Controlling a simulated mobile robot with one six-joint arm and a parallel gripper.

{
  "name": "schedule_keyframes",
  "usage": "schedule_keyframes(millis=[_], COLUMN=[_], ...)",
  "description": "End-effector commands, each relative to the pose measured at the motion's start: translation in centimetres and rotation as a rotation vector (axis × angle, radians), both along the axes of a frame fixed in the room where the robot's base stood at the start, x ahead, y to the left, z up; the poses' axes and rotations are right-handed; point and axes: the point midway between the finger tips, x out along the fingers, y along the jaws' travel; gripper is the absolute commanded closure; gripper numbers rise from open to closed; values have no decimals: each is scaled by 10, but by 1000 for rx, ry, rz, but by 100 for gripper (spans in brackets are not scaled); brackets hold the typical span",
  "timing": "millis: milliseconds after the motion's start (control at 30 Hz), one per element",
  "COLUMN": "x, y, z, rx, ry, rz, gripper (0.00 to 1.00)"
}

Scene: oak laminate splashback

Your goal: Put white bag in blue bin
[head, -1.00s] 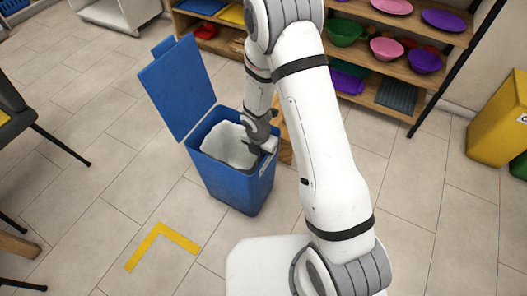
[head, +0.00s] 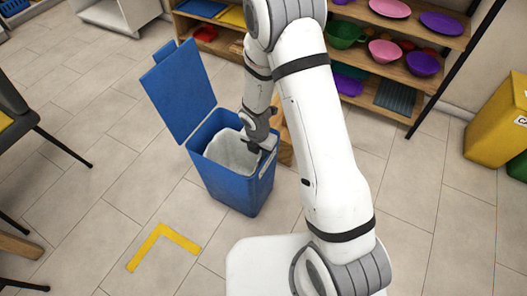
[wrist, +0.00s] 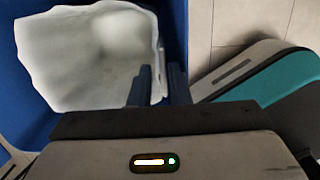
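The blue bin (head: 238,188) stands on the floor with its lid (head: 179,92) swung open at the back left. The white bag (head: 230,152) is inside the bin's mouth, open at the top, and its inside shows in the wrist view (wrist: 90,58). My gripper (head: 259,146) is at the right side of the bin opening. In the wrist view its two fingers (wrist: 159,86) are close together, with the bag's right edge pinched between them. The bottom of the bag inside the bin is hidden from the head view.
A yellow L-shaped floor mark (head: 163,243) lies in front of the bin. A shelf (head: 400,62) with coloured bowls stands behind, and a yellow bin (head: 499,125) is at the right. A chair (head: 20,125) is at the left. Floor left of the bin is clear.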

Motion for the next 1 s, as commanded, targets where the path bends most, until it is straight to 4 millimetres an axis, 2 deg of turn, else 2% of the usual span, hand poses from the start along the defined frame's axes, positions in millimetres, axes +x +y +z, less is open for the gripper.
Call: schedule_keyframes(millis=[33, 200, 333, 533, 633, 767, 867, 1000], x=[-1, -4, -7, -9, -9, -15, -27, -55], y=[1, 4, 6, 7, 1, -17, -36, -61], z=[21, 58, 79, 95, 109, 150, 191, 243], rx=[0, 1, 0, 0, 6, 26, 55, 106], ry=[-1, -3, -1, -1, -12, -44, -75, -108], rz=[-1, -2, -1, -7, -83, -361, -678, -1139], gripper=[84, 84, 84, 84, 84, 84, 84, 84])
